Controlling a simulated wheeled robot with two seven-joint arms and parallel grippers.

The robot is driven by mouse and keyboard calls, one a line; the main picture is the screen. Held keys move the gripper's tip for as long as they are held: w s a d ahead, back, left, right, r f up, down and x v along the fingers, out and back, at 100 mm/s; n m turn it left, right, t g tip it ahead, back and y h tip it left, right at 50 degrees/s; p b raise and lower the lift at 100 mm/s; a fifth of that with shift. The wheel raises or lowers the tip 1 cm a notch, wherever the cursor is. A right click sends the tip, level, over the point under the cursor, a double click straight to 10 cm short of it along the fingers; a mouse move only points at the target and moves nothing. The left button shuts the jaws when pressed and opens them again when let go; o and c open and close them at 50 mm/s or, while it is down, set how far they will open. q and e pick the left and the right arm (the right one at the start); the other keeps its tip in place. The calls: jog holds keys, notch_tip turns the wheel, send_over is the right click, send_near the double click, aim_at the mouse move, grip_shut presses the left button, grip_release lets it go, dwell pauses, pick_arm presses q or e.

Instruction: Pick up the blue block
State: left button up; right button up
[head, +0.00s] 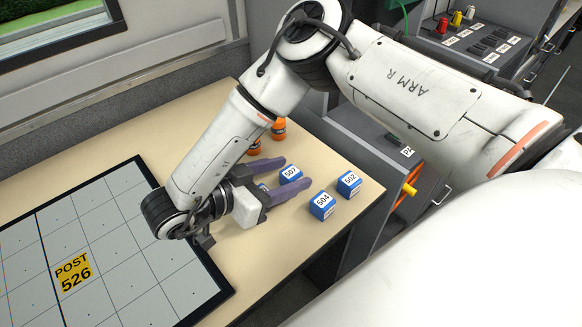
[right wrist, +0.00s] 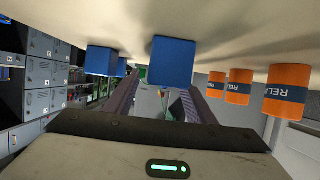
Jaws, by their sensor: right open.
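Three blue blocks with white number labels stand on the tan table: block 507 (head: 290,176), block 504 (head: 322,206) and block 502 (head: 349,185). My right gripper (head: 297,171) is open, its two purple fingers pointing at block 507, with one fingertip on either side of it in the head view. Whether they touch it I cannot tell. In the right wrist view, where the table is at the top, a blue block (right wrist: 172,60) is ahead of the open fingers. Another blue block (right wrist: 100,61) is to the left. My left gripper is not in view.
Orange cans (head: 279,128) stand behind the fingers and also show in the right wrist view (right wrist: 287,90). A dark-edged gridded board (head: 118,222) with a yellow POST 526 label lies at left. Grey cabinets (head: 375,150) stand beyond the table's right edge.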

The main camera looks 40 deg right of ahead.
jog(key=c, duration=1.1)
